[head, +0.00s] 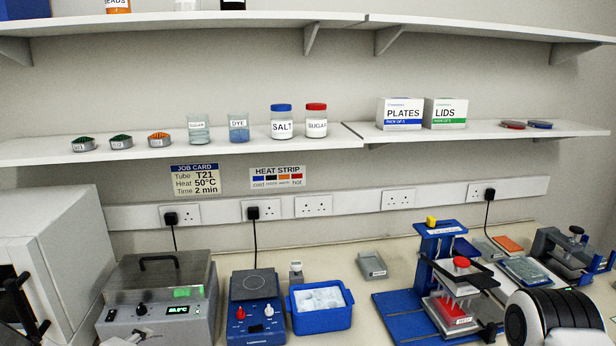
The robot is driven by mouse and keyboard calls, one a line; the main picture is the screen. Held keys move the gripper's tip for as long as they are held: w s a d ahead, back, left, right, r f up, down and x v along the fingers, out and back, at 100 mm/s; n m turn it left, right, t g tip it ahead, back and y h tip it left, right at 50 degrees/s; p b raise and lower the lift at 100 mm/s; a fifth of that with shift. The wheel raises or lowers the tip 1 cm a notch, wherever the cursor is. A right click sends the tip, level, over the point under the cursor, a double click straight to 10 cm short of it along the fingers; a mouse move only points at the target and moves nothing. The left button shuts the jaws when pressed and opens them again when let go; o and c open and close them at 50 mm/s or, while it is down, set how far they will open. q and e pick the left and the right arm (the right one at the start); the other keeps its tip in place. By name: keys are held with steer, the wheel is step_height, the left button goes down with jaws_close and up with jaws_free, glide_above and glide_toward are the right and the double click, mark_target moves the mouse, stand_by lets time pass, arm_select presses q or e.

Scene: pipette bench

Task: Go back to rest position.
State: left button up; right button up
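Part of my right arm, a white and black rounded link (553,322), comes in at the lower right edge. I make out neither gripper clearly. Dark parts show by the white box at the far left and around the red-knobbed press, but I cannot tell them as my fingers. The red-knobbed press (461,262) stands on a blue base (398,308) just left of my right arm link. I see nothing held.
On the bench stand a white box (55,240), a grey heater (155,290), a blue stirrer (255,308), a blue ice tub (322,318), a small grey tray (371,265) and a dark clamp device (570,252). Shelves (230,151) hold jars and boxes above.

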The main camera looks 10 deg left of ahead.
arm_select(q)
steer(key=s+d+f+m+g+h, duration=0.1)
steer(key=s+d+f+m+g, duration=0.6)
steer(key=s+f, duration=0.5)
steer(key=s+d+f+m+g+h, duration=0.1)
steer(key=s+d+f+m+g, duration=0.3)
steer(key=s+d+f+m, duration=0.8)
steer(key=s+a+f+n+b, duration=0.3)
steer(key=f+b, duration=0.5)
steer(key=b, duration=0.2)
steer(key=shift+s+a+f, duration=0.2)
steer(key=shift+s+f, duration=0.2)
steer(key=shift+s, duration=0.1)
